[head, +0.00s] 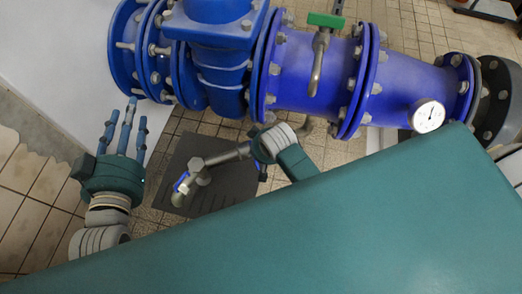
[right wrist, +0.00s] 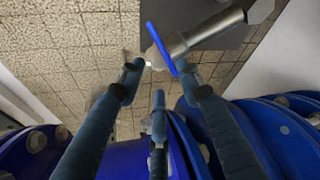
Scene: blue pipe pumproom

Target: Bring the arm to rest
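My left gripper (head: 128,118) is at the left of the head view, beside the blue pipework, with its three fingers extended and spread. Nothing shows between them. My right arm (head: 276,142) shows in part near the middle of the head view, below the blue pipe; its fingers are hard to make out there. In the right wrist view, the fingers of my right gripper (right wrist: 158,78) are apart, with no object clearly held. A grey tap with a blue lever (right wrist: 160,46) appears beyond the fingertips; I cannot tell whether they touch it.
The large blue flanged pipe (head: 315,75) runs across the top, with a green-handled valve (head: 326,20) and a round gauge (head: 427,116). The tap (head: 184,183) also shows in the head view above a dark floor mat (head: 222,196). Tiled floor (head: 30,215) is clear at left.

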